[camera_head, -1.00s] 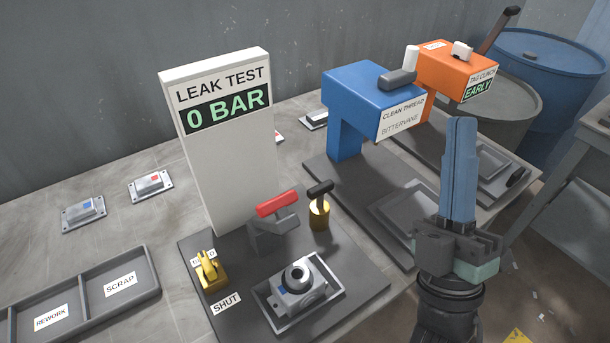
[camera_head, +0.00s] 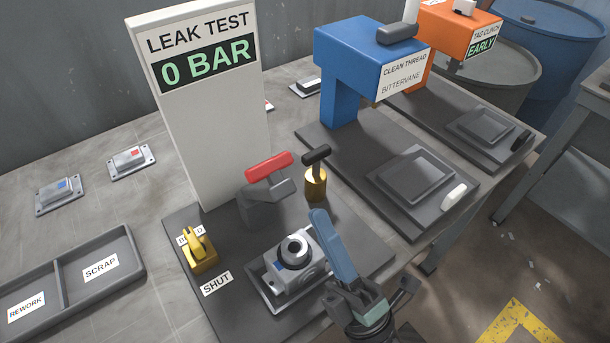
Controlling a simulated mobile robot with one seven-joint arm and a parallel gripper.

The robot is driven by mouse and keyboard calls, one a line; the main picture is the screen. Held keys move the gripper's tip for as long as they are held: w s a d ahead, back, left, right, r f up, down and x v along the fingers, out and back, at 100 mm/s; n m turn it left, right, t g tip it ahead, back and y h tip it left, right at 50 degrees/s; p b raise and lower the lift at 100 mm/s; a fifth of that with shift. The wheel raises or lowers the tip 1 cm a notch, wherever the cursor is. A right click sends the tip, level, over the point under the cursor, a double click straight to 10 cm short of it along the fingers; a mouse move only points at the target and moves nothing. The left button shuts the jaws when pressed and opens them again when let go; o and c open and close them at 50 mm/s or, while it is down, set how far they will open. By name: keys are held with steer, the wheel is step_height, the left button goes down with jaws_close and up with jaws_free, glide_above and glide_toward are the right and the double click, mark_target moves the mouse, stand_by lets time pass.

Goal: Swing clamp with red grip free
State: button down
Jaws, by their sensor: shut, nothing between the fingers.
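The clamp's red grip (camera_head: 269,165) sits on a grey lever above a dark grey clamp block (camera_head: 262,207), in front of the leak test panel (camera_head: 205,120). A grey metal casting (camera_head: 297,278) with a dark round ring on top sits in a shallow tray (camera_head: 263,289) just in front of the clamp. My gripper (camera_head: 318,215) is shut and empty, its blue fingers pointing up and left beside the casting's right side. The fingertips are below and right of the red grip, apart from it in the picture.
A brass post with a black handle (camera_head: 316,180) stands right of the red grip. A yellow valve lever (camera_head: 198,248) is at left by the SHUT label (camera_head: 216,283). The blue thread station (camera_head: 370,60) is behind right. Panel reads 0 BAR.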

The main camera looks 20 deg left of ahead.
steer(key=x, duration=0.6)
steer(key=shift+p, duration=0.45)
steer(key=shift+r, duration=0.15)
steer(key=w+a+r+g+h+p, duration=0.4)
steer(key=w+a+h+p, duration=0.2)
steer(key=p, duration=1.4)
steer(key=shift+a+r+g, duration=0.3)
steer(key=shift+a+g, duration=0.1)
steer(key=shift+a, duration=0.35)
steer(key=shift+r, duration=0.1)
steer(key=shift+s+p, duration=0.1)
steer(key=shift+p, duration=0.2)
